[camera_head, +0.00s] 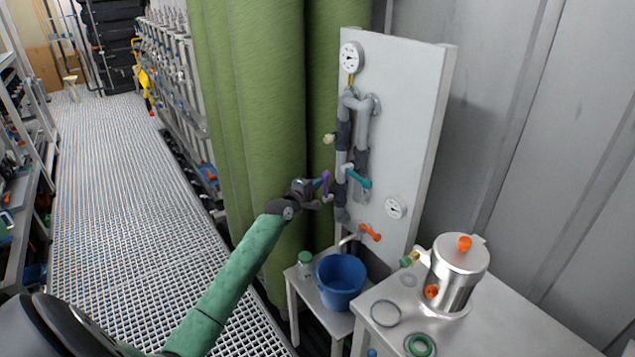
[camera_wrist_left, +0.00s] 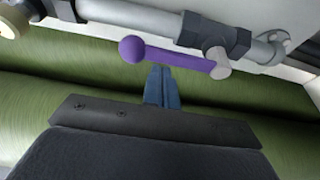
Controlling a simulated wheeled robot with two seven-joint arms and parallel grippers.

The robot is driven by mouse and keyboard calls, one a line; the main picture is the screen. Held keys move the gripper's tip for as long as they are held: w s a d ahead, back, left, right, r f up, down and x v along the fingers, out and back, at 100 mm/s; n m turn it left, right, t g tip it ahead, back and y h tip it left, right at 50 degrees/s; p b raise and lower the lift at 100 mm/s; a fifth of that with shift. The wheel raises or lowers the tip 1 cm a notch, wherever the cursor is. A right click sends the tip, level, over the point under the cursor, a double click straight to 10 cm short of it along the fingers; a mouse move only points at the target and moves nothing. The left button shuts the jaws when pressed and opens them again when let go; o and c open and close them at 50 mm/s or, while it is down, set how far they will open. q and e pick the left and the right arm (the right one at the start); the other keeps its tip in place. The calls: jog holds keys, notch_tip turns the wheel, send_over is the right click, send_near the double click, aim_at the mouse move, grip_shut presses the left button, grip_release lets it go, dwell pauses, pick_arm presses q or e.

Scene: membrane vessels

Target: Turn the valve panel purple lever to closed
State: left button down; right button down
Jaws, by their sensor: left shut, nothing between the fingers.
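The purple lever (camera_head: 325,184) sits on the left side of the grey pipework on the white valve panel (camera_head: 407,130) and stands roughly upright, along the pipe. In the left wrist view the purple lever (camera_wrist_left: 170,56) has a round knob at its left end and a pale pivot at its right, beside the pipe. My left gripper (camera_head: 318,188) is at the lever. Its shut fingers (camera_wrist_left: 161,86) point at the middle of the lever with nothing between them; I cannot tell whether they touch it. My right gripper is not in view.
A teal lever (camera_head: 358,178) and an orange-handled tap (camera_head: 370,232) are on the same panel. A blue bucket (camera_head: 341,281) stands below the tap. A steel vessel (camera_head: 457,275) stands on the table at right. Green curtains (camera_head: 262,110) hang behind my left arm.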

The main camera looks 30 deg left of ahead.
aim_at(326, 194)
pick_arm(q)
jog(key=shift+s+d, duration=0.1)
jog(key=shift+d, duration=0.05)
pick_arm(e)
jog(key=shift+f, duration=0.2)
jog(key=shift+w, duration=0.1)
